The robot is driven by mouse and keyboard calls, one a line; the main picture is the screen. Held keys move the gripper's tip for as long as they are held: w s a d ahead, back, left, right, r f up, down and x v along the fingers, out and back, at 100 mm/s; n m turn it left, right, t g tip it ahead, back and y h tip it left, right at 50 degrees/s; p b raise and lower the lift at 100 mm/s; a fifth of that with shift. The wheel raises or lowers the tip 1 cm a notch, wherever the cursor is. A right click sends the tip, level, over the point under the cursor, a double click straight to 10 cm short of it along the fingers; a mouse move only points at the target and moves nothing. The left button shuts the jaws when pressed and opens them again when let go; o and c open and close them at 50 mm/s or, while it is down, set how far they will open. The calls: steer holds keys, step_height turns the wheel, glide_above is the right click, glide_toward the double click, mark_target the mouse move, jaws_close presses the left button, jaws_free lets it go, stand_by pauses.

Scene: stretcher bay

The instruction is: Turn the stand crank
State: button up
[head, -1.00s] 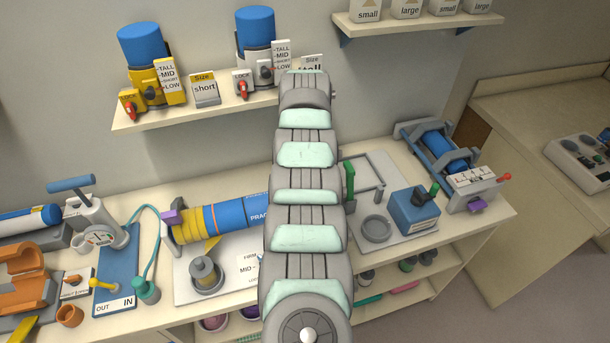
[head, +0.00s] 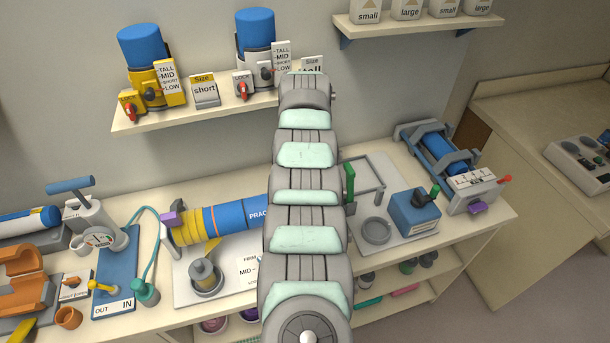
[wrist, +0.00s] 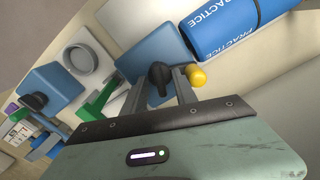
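The stand crank is not clearly identifiable; a black knob (wrist: 160,75) on a blue block (wrist: 155,45) in the wrist view may be its handle. My gripper (wrist: 162,82) shows two grey fingers spread apart, with the black knob seen between them. No contact with the knob is evident. A yellow ball-shaped knob (wrist: 197,77) is just outside the right finger. The blue PRACTICE roll (wrist: 222,25) lies beyond the block. In the head view my arm hides the gripper and the black knob; the roll (head: 225,218) shows left of the arm.
A green handle (head: 349,185) on a grey frame and a blue box (head: 413,210) with a green knob stand right of my arm. A cradle with a blue roll (head: 440,152) is at the right. A pump (head: 95,220) stands at the left. A shelf (head: 205,110) runs above.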

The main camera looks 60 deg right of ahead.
steer(key=shift+r, duration=0.15)
step_height(320, 180, up, 11)
steer(key=shift+f, duration=0.2)
stand_by(0.3)
stand_by(0.5)
stand_by(0.5)
step_height(320, 180, down, 11)
steer(key=p, duration=0.5)
steer(key=shift+p, duration=0.3)
steer(key=shift+r, duration=0.1)
stand_by(0.4)
